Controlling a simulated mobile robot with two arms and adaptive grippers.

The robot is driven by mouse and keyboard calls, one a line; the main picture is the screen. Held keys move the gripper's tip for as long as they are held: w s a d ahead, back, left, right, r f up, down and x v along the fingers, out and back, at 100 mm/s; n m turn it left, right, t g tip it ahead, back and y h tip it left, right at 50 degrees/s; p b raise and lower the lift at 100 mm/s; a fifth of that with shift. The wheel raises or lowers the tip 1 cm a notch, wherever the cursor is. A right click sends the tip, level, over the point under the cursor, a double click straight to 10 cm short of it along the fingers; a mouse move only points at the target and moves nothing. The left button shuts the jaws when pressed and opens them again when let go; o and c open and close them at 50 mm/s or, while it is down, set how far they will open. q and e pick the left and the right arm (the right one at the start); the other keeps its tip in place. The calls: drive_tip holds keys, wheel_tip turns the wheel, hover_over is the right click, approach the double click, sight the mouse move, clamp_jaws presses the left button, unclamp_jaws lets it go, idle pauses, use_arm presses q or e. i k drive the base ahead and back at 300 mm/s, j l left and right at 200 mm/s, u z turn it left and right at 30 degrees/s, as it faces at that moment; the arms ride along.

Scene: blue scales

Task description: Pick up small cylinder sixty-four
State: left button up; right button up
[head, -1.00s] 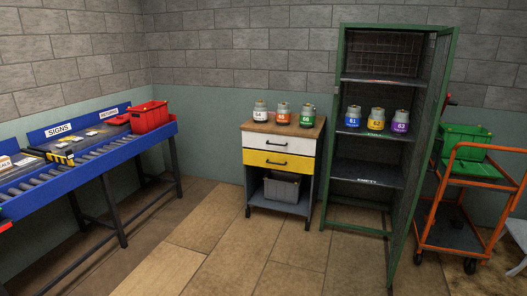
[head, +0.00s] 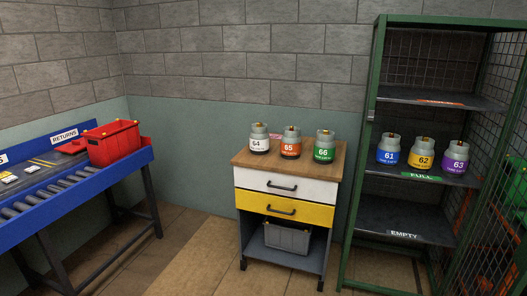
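Small cylinder sixty-four (head: 259,141) is a white and grey cylinder with a brass-coloured valve and a label reading 64. It stands upright at the left of the wooden top of a drawer cabinet (head: 240,160). The orange cylinder 65 (head: 291,146) stands to its right, and the green cylinder 66 (head: 324,150) is further right. They stand apart from one another. Neither of my grippers shows in the head view.
A green cage locker (head: 361,150) stands open to the right, with cylinders 61 (head: 389,152), 62 (head: 420,156) and 63 (head: 455,160) on its shelf marked FULL. A blue roller table (head: 75,185) with a red crate (head: 114,145) is at left. Floor before the cabinet looks clear.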

sight(259, 137)
drive_tip(key=i+l, duration=0.1)
drive_tip(key=i, duration=1.8)
drive_tip(key=j+u, duration=0.05)
drive_tip(key=j, duration=0.05)
